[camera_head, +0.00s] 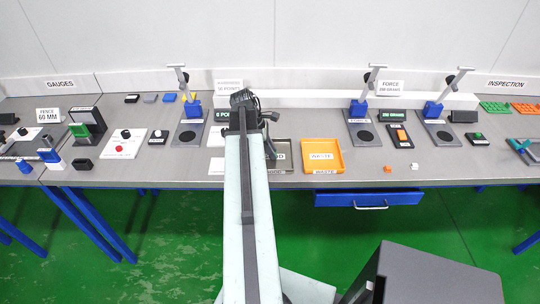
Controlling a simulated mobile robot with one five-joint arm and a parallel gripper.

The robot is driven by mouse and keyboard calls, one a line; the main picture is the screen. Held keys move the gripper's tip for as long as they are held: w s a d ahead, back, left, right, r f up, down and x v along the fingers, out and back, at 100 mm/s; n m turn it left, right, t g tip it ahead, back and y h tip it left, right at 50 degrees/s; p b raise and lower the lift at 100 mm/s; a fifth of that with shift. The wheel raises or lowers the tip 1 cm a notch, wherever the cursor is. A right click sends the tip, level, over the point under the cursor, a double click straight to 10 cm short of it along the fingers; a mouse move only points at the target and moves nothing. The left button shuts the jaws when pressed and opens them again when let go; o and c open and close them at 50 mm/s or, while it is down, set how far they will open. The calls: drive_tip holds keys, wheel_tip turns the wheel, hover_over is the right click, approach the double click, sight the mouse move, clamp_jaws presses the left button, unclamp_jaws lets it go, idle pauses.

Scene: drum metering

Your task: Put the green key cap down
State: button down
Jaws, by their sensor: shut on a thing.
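My gripper (246,102) is at the far end of my outstretched arm, over the back middle of the grey bench (215,172). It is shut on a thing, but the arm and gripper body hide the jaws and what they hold. I cannot make out the green key cap itself in this view. The gripper is left of and behind the orange waste tray (335,167). A grey tray (284,167), labelled GOOD, is partly hidden by my arm.
A blue drawer (368,197) is below.

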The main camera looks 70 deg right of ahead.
drive_tip(key=shift+w, duration=0.15)
drive_tip(key=shift+f, duration=0.1)
drive_tip(key=c, duration=1.2)
unclamp_jaws()
drive_tip(key=shift+c, duration=0.2)
drive_tip(key=shift+r+p, duration=0.35)
drive_tip(key=shift+r, duration=0.05)
drive_tip(key=p+v, duration=1)
drive_tip(key=v, duration=0.1)
drive_tip(key=shift+w+r+p, duration=0.25)
drive_tip(key=shift+p, duration=0.1)
